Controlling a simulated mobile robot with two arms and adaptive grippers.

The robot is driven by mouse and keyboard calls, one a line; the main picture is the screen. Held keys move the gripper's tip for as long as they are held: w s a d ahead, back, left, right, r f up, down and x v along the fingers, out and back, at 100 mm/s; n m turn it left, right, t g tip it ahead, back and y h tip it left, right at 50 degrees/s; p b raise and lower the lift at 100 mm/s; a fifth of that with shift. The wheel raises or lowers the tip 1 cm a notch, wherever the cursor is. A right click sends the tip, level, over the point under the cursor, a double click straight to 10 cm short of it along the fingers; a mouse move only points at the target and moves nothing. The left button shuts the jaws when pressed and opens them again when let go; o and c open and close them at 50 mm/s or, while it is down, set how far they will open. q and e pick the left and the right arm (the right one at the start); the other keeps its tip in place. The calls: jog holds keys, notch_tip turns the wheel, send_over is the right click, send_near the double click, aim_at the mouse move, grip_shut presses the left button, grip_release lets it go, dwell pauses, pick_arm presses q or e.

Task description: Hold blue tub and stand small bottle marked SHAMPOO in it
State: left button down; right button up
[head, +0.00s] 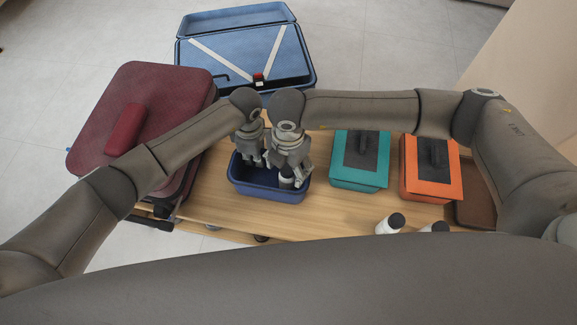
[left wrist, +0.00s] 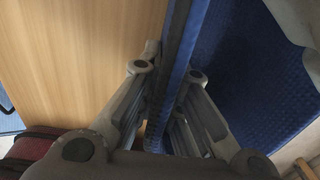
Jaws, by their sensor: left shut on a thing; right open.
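The blue tub (head: 268,191) stands on the wooden table, and its wall and textured inside fill the right of the left wrist view (left wrist: 245,75). My left gripper (head: 254,163) is shut on the tub's wall, which runs between its fingers in the left wrist view (left wrist: 165,120). A small bottle (head: 286,182) with white sides and a dark cap stands roughly upright inside the tub, towards its right end. My right gripper (head: 295,178) is open around or just beside this bottle; contact cannot be told. Any marking on the bottle is unreadable.
A teal box (head: 344,176) and an orange box (head: 418,190) stand right of the tub. Two dark-capped bottles (head: 388,225) (head: 434,228) are at the near table edge. A red suitcase (head: 150,90) is left, an open blue suitcase (head: 235,50) behind. Bare wood (head: 330,210) lies between.

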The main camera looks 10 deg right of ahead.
pick_arm(q)
jog(key=shift+s+d, duration=0.1)
jog(key=shift+d, duration=0.05)
pick_arm(e)
jog(key=shift+r, duration=1.55)
pick_arm(q)
jog(key=c, duration=1.5)
grip_release()
jog(key=shift+c, duration=0.2)
jog(key=shift+r, duration=0.1)
